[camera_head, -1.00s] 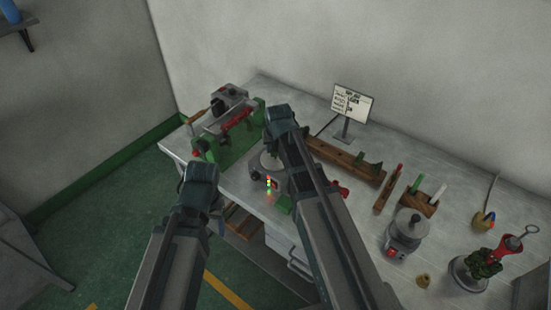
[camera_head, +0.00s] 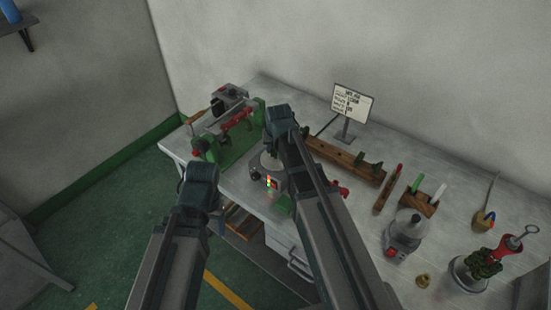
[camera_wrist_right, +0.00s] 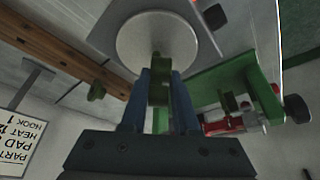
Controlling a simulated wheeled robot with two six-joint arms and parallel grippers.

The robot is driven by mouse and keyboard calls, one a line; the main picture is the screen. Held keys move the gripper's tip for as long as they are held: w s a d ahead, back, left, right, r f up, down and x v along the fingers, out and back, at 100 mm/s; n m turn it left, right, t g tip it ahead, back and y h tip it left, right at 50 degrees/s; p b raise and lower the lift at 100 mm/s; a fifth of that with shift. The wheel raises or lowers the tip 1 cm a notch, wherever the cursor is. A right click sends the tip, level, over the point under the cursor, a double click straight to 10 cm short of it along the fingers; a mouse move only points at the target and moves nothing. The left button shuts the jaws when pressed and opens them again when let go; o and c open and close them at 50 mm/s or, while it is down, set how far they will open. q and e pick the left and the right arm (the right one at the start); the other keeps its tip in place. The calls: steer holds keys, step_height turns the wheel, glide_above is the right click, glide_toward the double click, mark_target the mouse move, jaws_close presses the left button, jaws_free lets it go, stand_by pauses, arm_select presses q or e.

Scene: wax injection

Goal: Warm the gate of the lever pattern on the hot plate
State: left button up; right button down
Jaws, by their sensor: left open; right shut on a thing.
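The hot plate (camera_head: 256,172) stands on the bench near its front left, with coloured lights on its front. In the right wrist view its pale round disc (camera_wrist_right: 157,35) fills the top middle. My right gripper (camera_wrist_right: 160,82) is shut on a green lever pattern (camera_wrist_right: 158,68), whose far end overlaps the disc in this view; I cannot tell whether it touches. In the head view my right arm hides the pattern and the fingers. My left gripper (camera_head: 214,222) hangs at the bench's front edge, open and empty, its fingers mostly hidden by the arm.
A green clamp-like machine (camera_head: 230,140) stands left of the plate. A wooden rack (camera_head: 345,160) with green pieces and a sign (camera_head: 352,104) are behind. A grey pot (camera_head: 405,230) and a stand with green pieces (camera_head: 485,265) are at right.

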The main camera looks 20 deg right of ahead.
steer(key=shift+r, duration=0.1)
step_height(320, 180, up, 6)
steer(key=p, duration=0.6)
stand_by(0.3)
